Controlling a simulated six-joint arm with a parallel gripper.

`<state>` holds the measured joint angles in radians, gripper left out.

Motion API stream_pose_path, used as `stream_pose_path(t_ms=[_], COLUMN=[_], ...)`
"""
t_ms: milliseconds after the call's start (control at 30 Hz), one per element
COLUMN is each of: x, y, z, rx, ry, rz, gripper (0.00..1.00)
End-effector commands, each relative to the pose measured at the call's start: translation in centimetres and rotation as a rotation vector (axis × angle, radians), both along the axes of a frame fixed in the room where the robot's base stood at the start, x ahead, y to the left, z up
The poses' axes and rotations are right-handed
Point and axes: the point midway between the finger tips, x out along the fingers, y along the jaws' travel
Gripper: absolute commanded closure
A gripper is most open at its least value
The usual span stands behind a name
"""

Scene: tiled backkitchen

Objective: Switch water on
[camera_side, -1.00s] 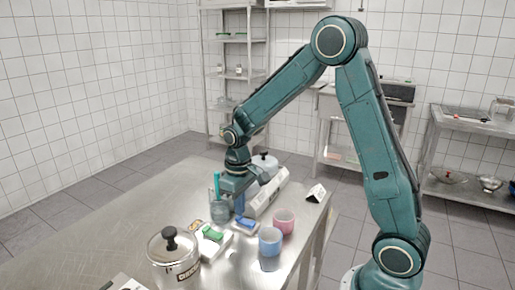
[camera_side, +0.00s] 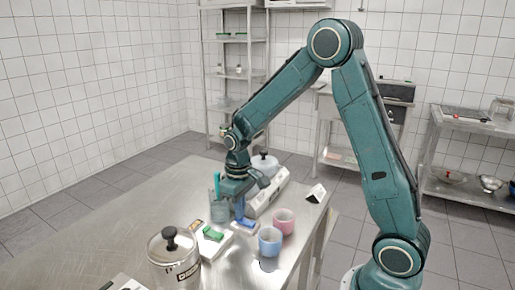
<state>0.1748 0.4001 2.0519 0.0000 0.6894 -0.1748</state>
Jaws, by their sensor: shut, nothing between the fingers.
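A blue switch (camera_side: 247,226) sits on a pale base on the steel table, near the middle of the work area. A similar switch with a green rocker (camera_side: 212,234) lies to its left and nearer the camera. My gripper (camera_side: 240,213) points down at the blue switch with its fingers shut and empty. The fingertips are at or just above the switch's far left end. I cannot tell whether they touch it. The fingers hide part of the switch, and its label is too small to read.
A glass with a teal utensil (camera_side: 217,207) stands close left of my gripper. A blue cup (camera_side: 270,241) and a pink cup (camera_side: 284,221) stand to the right. A lidded pot (camera_side: 173,262) is in front. The table's left side (camera_side: 100,235) is clear.

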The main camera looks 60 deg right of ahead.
Motion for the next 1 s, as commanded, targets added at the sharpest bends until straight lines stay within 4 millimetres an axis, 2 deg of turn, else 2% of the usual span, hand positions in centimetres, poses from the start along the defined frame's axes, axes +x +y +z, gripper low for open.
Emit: stream_pose_path(t_ms=[567, 1000], x=[0.0, 0.0], y=[0.0, 0.0], z=[-0.5, 1.4], rx=[0.000, 0.000], ry=[0.001, -0.001], rz=[0.000, 0.000], gripper=[1.00, 1.00])
